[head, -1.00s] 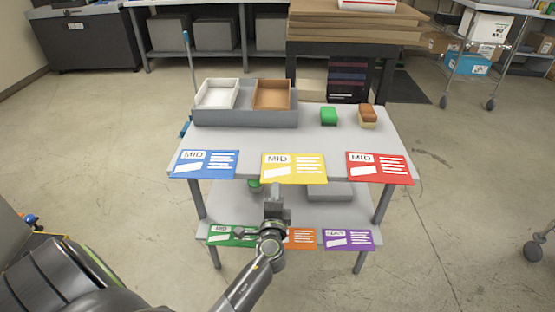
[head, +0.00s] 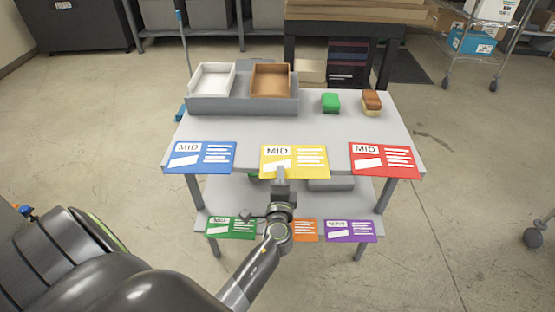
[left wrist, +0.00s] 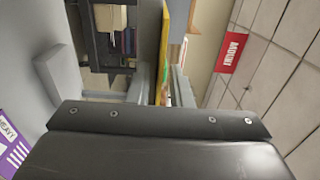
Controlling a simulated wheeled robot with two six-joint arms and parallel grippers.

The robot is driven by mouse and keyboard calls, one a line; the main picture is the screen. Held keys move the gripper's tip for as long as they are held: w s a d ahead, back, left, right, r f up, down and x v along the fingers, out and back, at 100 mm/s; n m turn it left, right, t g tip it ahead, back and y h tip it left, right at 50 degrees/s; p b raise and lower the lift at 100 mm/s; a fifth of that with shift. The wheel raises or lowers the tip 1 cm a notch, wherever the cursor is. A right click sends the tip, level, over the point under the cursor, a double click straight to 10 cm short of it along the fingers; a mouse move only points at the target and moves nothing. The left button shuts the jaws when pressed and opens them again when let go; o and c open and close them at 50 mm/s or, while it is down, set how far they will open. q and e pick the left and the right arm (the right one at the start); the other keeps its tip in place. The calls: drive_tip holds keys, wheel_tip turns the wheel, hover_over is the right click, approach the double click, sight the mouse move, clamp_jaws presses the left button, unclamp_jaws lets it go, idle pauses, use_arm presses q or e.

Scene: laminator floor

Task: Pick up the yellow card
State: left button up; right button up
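The yellow card (head: 308,160) hangs at the middle of the upper shelf's front edge, between a blue and a red card, in the head view. My left gripper (head: 281,174) is at its lower edge, one finger overlapping the card's bottom. In the left wrist view the yellow card (left wrist: 165,35) shows nearly edge-on, its lower part between the two fingers of my left gripper (left wrist: 161,85). The fingers stand apart, with narrow gaps beside the card. My right gripper is not in view.
The blue card (head: 201,157) and red card (head: 384,159) flank it. Green (head: 230,228), orange (head: 306,230) and purple (head: 350,231) cards line the lower shelf. A grey bin (head: 243,104) with two trays, a green block (head: 330,102) and a brown-topped block (head: 371,102) stand on top.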

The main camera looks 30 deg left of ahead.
use_arm(q)
clamp_jaws()
drive_tip(key=shift+r, duration=0.15)
